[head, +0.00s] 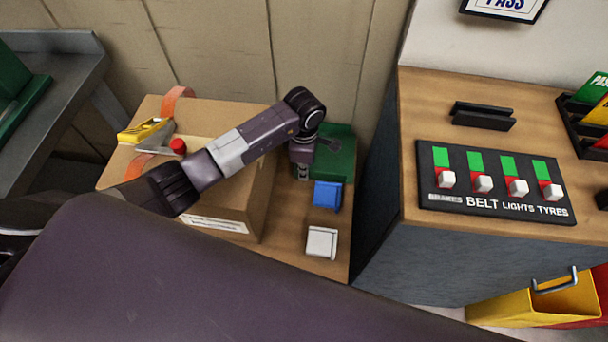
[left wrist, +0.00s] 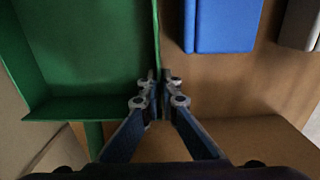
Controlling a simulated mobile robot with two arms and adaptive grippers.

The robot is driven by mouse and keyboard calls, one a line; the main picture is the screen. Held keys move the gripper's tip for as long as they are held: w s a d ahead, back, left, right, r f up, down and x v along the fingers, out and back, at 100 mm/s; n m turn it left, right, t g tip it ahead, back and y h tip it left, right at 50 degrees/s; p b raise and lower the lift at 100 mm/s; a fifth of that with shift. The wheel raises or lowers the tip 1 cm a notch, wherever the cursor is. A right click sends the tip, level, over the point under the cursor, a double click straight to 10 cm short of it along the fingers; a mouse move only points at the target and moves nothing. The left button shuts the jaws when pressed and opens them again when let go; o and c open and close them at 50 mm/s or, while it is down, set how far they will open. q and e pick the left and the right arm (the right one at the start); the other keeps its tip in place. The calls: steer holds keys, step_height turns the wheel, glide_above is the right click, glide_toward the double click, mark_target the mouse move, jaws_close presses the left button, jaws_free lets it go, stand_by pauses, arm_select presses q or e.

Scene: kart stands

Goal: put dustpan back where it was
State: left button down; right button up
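The green dustpan (head: 338,165) is at the back right of the wooden table, partly hidden behind my left arm. In the left wrist view the dustpan (left wrist: 85,50) fills the upper left, its handle pointing down the picture. My left gripper (head: 303,172) is at the dustpan's side. In the left wrist view the fingertips of the left gripper (left wrist: 159,90) are close together on the dustpan's thin right side wall. I cannot tell whether the dustpan rests on the table or is just above it. My right gripper is not in view.
A blue block (head: 327,195) and a white block (head: 321,242) lie near the dustpan. A large cardboard box (head: 250,190) stands left, under my arm, with a yellow tape dispenser (head: 145,130) on top. A cabinet (head: 390,245) with a switch panel (head: 495,190) stands right.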

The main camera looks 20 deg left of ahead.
arm_select(q)
steer(key=shift+f, duration=0.1)
steer(key=shift+f, duration=0.1)
steer(key=c, duration=2.7)
jaws_free()
steer(key=shift+f, duration=0.1)
steer(key=o, duration=0.5)
steer(key=shift+o, duration=0.2)
steer(key=shift+r, duration=0.2)
